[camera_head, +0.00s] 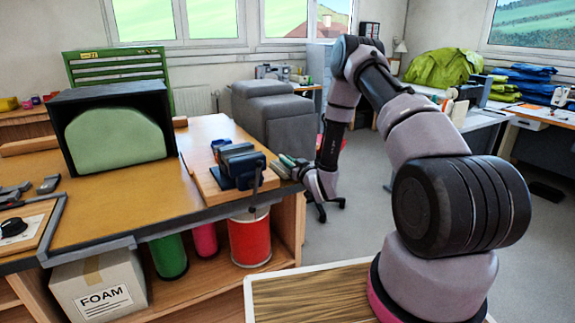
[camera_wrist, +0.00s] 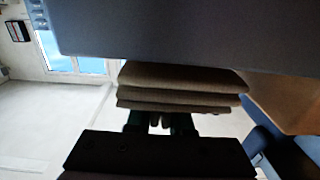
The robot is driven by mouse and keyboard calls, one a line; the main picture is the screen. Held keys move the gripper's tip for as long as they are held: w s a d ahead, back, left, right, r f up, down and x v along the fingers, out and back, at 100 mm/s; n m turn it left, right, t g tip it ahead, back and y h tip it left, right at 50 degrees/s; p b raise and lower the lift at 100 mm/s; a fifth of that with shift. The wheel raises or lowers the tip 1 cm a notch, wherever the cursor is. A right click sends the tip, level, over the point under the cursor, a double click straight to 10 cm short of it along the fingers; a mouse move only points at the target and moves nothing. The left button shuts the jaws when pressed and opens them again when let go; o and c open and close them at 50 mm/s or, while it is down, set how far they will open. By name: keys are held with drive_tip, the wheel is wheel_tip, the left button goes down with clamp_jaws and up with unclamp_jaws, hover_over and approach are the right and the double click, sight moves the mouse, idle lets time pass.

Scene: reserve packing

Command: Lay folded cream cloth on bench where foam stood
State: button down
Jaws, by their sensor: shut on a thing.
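The folded cloth (camera_wrist: 180,88) is a stack of brownish, shaded layers in the wrist view. My gripper (camera_wrist: 160,122) is shut on it, with the cloth's far part sticking out beyond the fingers. The bench (camera_head: 140,201) has a brown top. A green rounded foam block (camera_head: 115,140) stands in an open black case (camera_head: 170,125) on the bench.
The blue vise (camera_head: 240,165) sits on a wooden board at the bench's right end. Tools and a framed tray (camera_head: 30,225) are at the left. The bench top before the case is clear. A carton marked FOAM (camera_head: 100,285) and spools (camera_head: 250,238) are on the shelf below.

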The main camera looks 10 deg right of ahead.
drive_tip(key=shift+f, duration=0.55)
drive_tip(key=shift+f, duration=0.15)
drive_tip(key=c, duration=0.8)
unclamp_jaws()
